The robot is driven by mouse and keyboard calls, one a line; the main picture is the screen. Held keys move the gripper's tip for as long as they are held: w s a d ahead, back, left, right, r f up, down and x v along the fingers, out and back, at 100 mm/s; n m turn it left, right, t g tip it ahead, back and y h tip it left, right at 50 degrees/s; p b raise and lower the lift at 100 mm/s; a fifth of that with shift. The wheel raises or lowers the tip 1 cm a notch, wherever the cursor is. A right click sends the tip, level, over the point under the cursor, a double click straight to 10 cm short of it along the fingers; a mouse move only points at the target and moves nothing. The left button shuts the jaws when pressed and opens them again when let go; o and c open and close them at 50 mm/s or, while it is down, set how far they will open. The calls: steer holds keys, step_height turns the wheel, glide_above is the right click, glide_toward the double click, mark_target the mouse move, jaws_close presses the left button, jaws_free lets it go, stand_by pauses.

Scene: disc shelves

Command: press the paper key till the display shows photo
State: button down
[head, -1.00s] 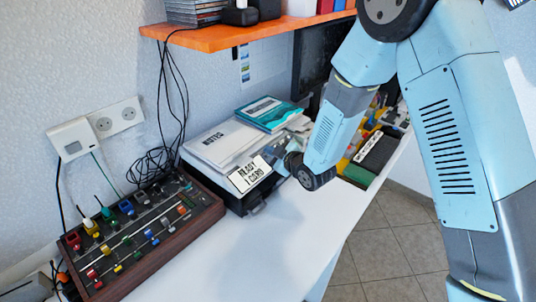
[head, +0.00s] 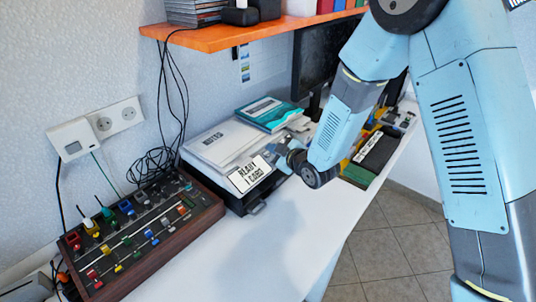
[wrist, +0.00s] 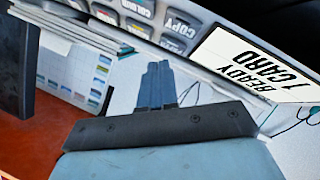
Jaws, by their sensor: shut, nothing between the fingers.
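The printer's display (head: 249,174) is a white tilted panel at its front and reads "READY 1 CARD". It shows upside down at the upper right in the wrist view (wrist: 256,68). Beside it there is a grey key panel with a COPY key (wrist: 173,46), a COLOUR key (wrist: 138,8) and several others. I cannot make out which key is marked paper. My gripper (wrist: 157,66) is shut and empty, its fingertips just short of the key panel in the picture; I cannot tell whether they touch. In the head view my gripper (head: 272,152) is at the display's right side.
A wooden control box with coloured knobs (head: 143,229) stands at the left. An orange shelf (head: 255,32) overhangs the back. The white table front (head: 265,250) is clear.

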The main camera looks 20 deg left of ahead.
steer(key=shift+s+d+r, duration=0.1)
steer(key=shift+d+r, duration=0.3)
steer(key=shift+r, duration=0.35)
steer(key=shift+s+d+r, duration=0.15)
steer(key=shift+d+r, duration=0.2)
steer(key=shift+r, duration=0.35)
steer(key=shift+s+d+r, duration=0.1)
steer(key=shift+d+r, duration=0.3)
steer(key=shift+r, duration=0.35)
